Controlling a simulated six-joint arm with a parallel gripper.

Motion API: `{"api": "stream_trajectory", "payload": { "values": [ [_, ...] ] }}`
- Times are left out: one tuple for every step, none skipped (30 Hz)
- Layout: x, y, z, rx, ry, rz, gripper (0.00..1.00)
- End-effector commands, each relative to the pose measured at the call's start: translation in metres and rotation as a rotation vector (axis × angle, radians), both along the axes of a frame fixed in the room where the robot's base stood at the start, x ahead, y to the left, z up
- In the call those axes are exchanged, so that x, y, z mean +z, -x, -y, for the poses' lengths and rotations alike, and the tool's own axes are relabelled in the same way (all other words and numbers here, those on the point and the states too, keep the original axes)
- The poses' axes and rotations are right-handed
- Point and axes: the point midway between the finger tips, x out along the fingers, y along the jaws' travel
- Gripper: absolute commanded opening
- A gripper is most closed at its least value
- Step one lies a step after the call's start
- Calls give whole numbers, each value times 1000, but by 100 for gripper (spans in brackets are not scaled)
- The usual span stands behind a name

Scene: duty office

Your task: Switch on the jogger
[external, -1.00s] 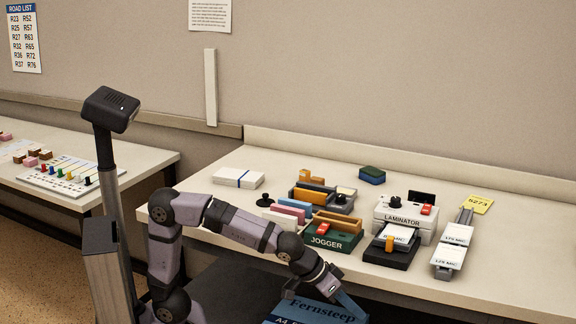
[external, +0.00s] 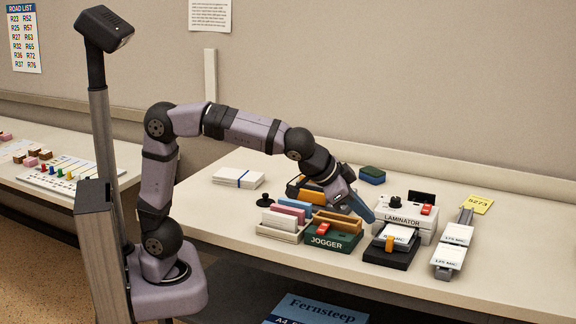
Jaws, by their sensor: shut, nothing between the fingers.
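The jogger (external: 334,241) is a dark green box with white lettering near the front of the table. It has a red rocker switch (external: 323,229) on its front left, and an orange-tan slotted top (external: 340,219). My gripper (external: 366,214) is shut and empty. It points down and to the right, just behind and right of the jogger's top, in front of the laminator's left side. I cannot tell whether the fingertips touch anything. The red switch is in clear view, but its on or off position cannot be made out.
The laminator (external: 405,220), with its own red switch and black knob, stands to the right. A tray of coloured cards (external: 283,224) is left of the jogger. A white paper stack (external: 238,178) and a green-blue block (external: 372,175) lie farther back.

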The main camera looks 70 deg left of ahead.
Motion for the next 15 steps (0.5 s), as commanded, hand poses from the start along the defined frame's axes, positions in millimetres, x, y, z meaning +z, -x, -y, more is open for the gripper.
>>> {"api": "stream_trajectory", "payload": {
  "values": [
    [14, -1, -11, -5, -32, -27, 0],
    [16, -1, -17, -10, -51, -44, 0],
    [19, 0, -24, -18, -76, -67, 0],
    [20, 0, -30, -25, -95, -86, 0],
    [22, 1, -35, -32, -113, -106, 0],
    [25, 2, -42, -45, -136, -131, 0],
    [26, 3, -48, -54, -153, -152, 0],
    [28, 4, -53, -64, -168, -171, 0],
    [30, 6, -61, -78, -188, -201, 0],
    [32, 7, -66, -90, -203, -223, 0],
    [33, 9, -71, -101, -215, -246, 0],
    [36, 11, -78, -118, -231, -276, 0],
    [38, 13, -83, -131, -243, -299, 0],
    [40, 15, -89, -145, -254, -323, 0],
    [42, 18, -95, -166, -266, -354, 0]
  ]
}}
